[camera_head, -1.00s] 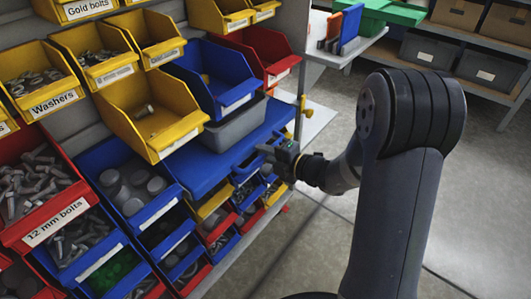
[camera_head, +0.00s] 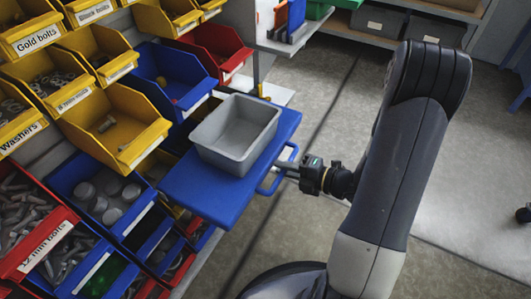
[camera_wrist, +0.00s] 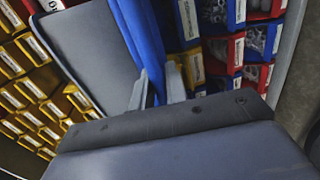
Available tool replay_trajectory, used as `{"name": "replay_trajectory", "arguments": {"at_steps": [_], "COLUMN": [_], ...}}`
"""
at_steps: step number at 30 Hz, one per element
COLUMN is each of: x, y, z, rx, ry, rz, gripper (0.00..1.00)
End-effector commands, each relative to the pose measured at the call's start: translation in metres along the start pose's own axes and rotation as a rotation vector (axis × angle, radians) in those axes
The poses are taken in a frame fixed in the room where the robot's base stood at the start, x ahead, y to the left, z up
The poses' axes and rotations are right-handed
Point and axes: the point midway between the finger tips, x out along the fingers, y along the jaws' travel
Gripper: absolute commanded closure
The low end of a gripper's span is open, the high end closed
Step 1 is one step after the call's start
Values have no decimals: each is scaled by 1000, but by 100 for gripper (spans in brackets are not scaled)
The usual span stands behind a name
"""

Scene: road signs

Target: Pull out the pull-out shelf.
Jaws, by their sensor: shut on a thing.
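The blue pull-out shelf (camera_head: 212,196) juts out from the rack in the head view, with an empty grey bin (camera_head: 237,134) standing on it. A blue handle (camera_head: 264,188) is on the shelf's front edge. My gripper (camera_head: 284,172) is shut on this handle, at the shelf's outer side. In the wrist view my gripper (camera_wrist: 158,92) has one finger on each side of the blue handle. The grey bin (camera_wrist: 85,50) also shows there, at the left. The fingertips are partly hidden.
Yellow, blue and red bins (camera_head: 118,125) with bolts and washers fill the rack on the left. Small bins sit below the shelf. A bench with a green item (camera_head: 318,10) stands at the back.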

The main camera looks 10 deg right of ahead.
Motion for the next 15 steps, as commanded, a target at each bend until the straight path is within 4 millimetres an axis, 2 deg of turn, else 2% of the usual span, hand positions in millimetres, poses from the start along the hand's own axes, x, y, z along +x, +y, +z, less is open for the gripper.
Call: {"name": "replay_trajectory", "arguments": {"at_steps": [1, 6, 15], "x": [-9, -26, -34], "y": [1, -4, -8], "z": [0, 0, 0], "rx": [5, 2, -1], "ry": [-3, -1, 2], "rz": [-1, 0, -1], "gripper": [100, 100, 100]}}
